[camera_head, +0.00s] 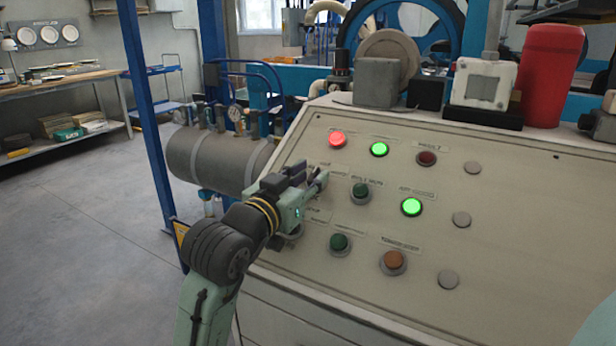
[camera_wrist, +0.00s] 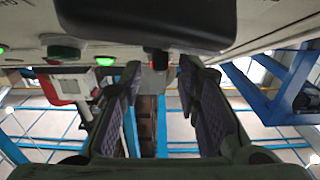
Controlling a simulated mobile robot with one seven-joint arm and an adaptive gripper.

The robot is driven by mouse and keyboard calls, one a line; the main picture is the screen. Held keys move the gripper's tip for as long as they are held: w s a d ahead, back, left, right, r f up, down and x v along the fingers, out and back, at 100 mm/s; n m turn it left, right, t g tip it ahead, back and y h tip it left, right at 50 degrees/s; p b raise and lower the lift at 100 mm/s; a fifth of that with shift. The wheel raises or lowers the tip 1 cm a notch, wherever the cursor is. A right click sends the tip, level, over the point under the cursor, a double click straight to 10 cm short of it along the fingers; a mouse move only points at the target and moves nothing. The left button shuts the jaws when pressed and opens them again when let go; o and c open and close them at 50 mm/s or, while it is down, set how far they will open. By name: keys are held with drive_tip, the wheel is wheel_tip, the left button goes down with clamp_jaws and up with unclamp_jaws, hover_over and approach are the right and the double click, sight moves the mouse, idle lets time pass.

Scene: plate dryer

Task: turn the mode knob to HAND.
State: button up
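My gripper (camera_head: 313,178) is at the left part of the sloped control panel (camera_head: 520,190), close to its face. The wrist view shows the two fingers of my gripper (camera_wrist: 160,76) apart, with a gap between them. A small dark piece with a red spot (camera_wrist: 157,62) shows between the fingertips there; I cannot tell whether it is the mode knob or whether the fingers touch it. In the head view my gripper covers that part of the panel, so no knob or pointer is visible and its setting cannot be read.
An orange-brown button (camera_head: 393,262) sits lower right. A grey tank (camera_head: 215,160) stands behind the panel's left edge.

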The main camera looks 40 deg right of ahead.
clamp_jaws()
drive_tip(key=shift+s+d, duration=0.1)
drive_tip(key=shift+s, duration=0.05)
